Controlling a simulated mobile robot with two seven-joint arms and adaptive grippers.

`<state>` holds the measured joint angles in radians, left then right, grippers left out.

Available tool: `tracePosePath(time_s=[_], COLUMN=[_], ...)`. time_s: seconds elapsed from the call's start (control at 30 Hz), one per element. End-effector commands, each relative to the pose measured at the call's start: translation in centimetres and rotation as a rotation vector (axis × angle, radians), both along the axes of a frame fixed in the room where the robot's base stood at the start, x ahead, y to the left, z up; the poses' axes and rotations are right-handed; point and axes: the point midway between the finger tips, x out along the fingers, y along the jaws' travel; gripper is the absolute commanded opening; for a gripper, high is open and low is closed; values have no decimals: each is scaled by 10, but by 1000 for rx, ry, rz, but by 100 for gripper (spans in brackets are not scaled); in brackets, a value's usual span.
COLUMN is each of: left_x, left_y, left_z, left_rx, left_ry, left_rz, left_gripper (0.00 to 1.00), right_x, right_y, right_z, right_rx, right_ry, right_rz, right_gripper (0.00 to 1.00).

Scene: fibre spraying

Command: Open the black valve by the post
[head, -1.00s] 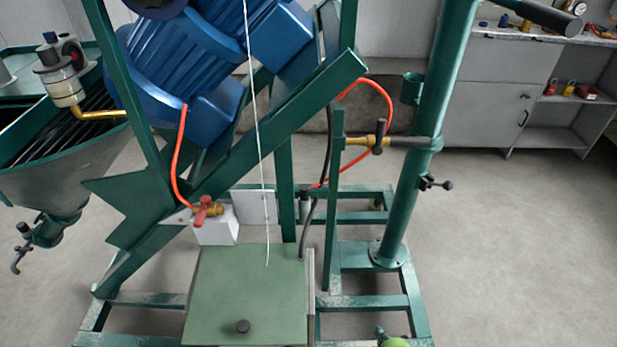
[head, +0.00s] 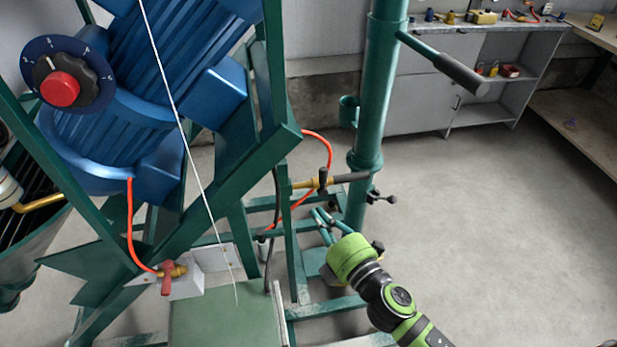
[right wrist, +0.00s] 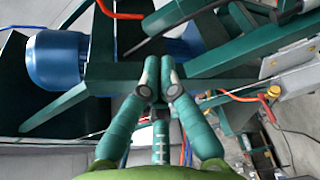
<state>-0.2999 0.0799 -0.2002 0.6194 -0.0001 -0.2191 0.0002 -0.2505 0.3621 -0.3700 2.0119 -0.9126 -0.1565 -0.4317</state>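The black valve (head: 323,180) has a brass body and a small dark handle. It sits beside the thick green post (head: 378,95), with an orange hose joined to it. My right gripper (head: 318,211) is below the valve and apart from it. In the right wrist view its teal fingers (right wrist: 160,75) come together at the tips, with nothing visible held between them. I cannot pick out the black valve for certain in the right wrist view. My left gripper is not in view.
A red-handled valve (head: 172,274) hangs at the lower left under the blue motor (head: 95,150). A black-gripped lever (head: 450,68) juts right from the post. A slanted green beam (head: 225,195) stands left of the valve. Open floor (head: 500,230) lies to the right.

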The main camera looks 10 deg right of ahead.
Motion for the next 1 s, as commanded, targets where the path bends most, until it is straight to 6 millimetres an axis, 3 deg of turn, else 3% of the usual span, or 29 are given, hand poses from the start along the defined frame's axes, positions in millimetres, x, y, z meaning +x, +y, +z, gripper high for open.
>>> tracePosePath(time_s=[0.43, 0.9, 1.0], left_x=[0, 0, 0], left_y=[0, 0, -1], left_z=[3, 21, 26], left_rx=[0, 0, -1], left_ry=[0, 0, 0], left_rz=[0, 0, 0], left_gripper=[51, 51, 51], right_x=[9, 96, 95], right_y=[3, 33, 15], right_z=[1, 2, 0], right_rx=[1, 3, -2], right_ry=[-1, 0, 3], right_rz=[-1, -1, -3], right_gripper=[0, 0, 0])
